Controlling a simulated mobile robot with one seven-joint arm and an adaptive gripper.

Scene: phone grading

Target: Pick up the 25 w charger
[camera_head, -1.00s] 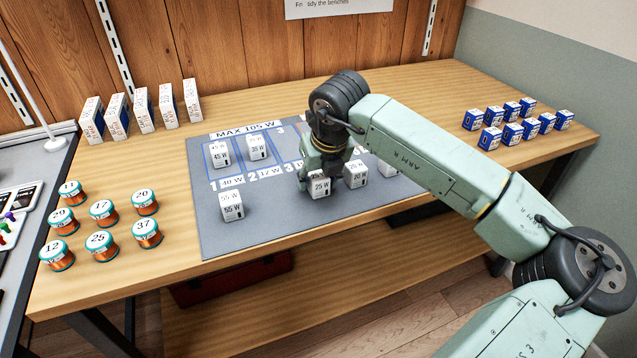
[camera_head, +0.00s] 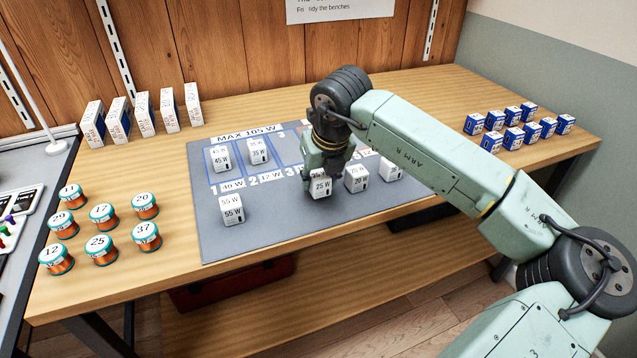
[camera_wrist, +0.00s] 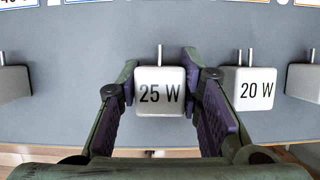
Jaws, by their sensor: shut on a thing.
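The 25 W charger (camera_head: 320,187) is a small white block with black print, at the front middle of the grey mat (camera_head: 270,228). My gripper (camera_wrist: 160,88) is shut on it, with one finger on each side of the block in the wrist view. The charger's face (camera_wrist: 160,93) and the prong at its far side show there. In the head view my gripper (camera_head: 322,172) comes down from above and hides the charger's top. I cannot tell whether the charger touches the mat.
The 20 W charger (camera_wrist: 254,90) stands close to the right finger. The 55 W charger (camera_head: 232,210) is at the mat's left; 45 W (camera_head: 221,158) and 35 W (camera_head: 258,151) chargers lie in marked slots. Orange spools (camera_head: 100,250) stand left, blue-white boxes (camera_head: 515,138) right.

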